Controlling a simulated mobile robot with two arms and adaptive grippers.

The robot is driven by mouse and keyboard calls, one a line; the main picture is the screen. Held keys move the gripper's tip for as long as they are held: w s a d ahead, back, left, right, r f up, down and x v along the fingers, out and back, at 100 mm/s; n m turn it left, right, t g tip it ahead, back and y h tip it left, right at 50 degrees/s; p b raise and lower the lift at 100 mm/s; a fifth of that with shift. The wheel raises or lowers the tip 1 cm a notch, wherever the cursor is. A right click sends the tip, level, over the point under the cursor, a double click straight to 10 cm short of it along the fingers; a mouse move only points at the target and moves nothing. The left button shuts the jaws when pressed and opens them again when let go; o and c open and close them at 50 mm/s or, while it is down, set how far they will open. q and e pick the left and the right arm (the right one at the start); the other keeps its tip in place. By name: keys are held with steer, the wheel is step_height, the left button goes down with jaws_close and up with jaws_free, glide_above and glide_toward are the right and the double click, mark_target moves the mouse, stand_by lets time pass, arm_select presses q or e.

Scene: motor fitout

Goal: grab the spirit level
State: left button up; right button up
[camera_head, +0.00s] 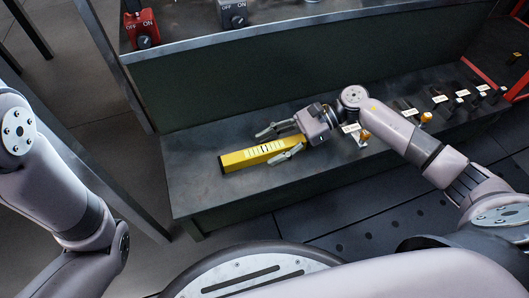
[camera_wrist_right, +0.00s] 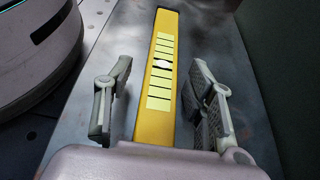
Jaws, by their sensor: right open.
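The yellow spirit level (camera_head: 240,160) lies flat on the dark metal bench at the middle of the head view. My right gripper (camera_head: 278,142) is open, its two fingers on either side of the level's right part. In the right wrist view the level (camera_wrist_right: 165,50) runs lengthwise between the spread fingers of the right gripper (camera_wrist_right: 162,100), with a gap on each side. The level's near end is hidden by the gripper body. My left arm shows at the left of the head view, but its gripper is out of view.
The dark bench (camera_head: 200,190) has bare room around the level. Several small labelled parts (camera_head: 440,99) stand to the right. A raised shelf behind carries a red switch box (camera_head: 142,28) and a grey switch box (camera_head: 233,14).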

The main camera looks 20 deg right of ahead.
steer(key=shift+c, duration=0.5)
jaws_close()
